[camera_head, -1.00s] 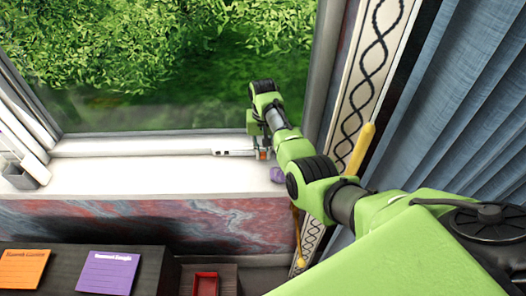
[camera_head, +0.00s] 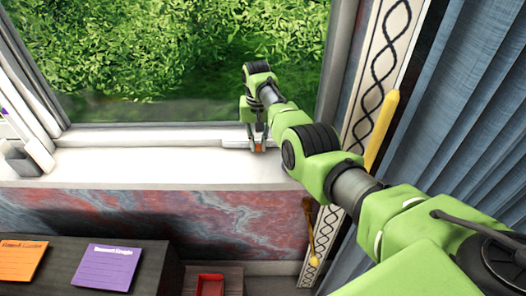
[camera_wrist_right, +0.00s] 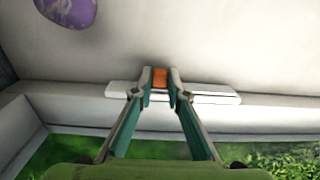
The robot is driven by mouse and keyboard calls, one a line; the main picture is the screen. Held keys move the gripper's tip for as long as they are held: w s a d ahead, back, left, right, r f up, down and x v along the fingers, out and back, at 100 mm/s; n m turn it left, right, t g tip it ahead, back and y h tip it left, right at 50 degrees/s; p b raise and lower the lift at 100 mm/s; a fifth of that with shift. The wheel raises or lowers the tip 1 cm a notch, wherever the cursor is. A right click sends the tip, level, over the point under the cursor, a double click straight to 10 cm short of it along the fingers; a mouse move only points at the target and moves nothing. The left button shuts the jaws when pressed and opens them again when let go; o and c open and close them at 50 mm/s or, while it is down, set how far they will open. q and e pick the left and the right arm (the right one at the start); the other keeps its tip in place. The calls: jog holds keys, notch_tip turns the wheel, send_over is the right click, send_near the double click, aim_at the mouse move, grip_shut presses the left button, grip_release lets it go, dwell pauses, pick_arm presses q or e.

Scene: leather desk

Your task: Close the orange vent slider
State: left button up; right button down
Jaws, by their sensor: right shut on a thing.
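The orange vent slider (camera_head: 258,149) sits on a white vent strip (camera_head: 234,144) along the window sill, below the glass. My right gripper (camera_head: 257,150) reaches down from above and is shut on the slider. In the right wrist view the slider (camera_wrist_right: 160,77) is pinched between both fingertips, near the middle of the white strip (camera_wrist_right: 212,94). The head view hides the strip's right part behind my right arm. No dark slots show on the strip's visible left part. My left gripper is not in view.
A purple stone-like object (camera_wrist_right: 66,10) lies on the sill near the gripper. A grey container (camera_head: 20,160) stands at the sill's left end. A yellow pole (camera_head: 382,130) and blue curtain (camera_head: 450,110) are at right. The sill left of the strip is clear.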

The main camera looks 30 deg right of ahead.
jog(key=shift+w+a+r, duration=0.1)
jog(key=shift+w+a, duration=0.15)
jog(key=shift+a, duration=0.25)
jog(key=c, duration=2)
grip_release()
jog(key=shift+d, duration=0.2)
jog(key=shift+o, duration=0.2)
jog(key=shift+a, duration=0.1)
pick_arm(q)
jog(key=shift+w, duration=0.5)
pick_arm(e)
jog(key=shift+a, duration=0.15)
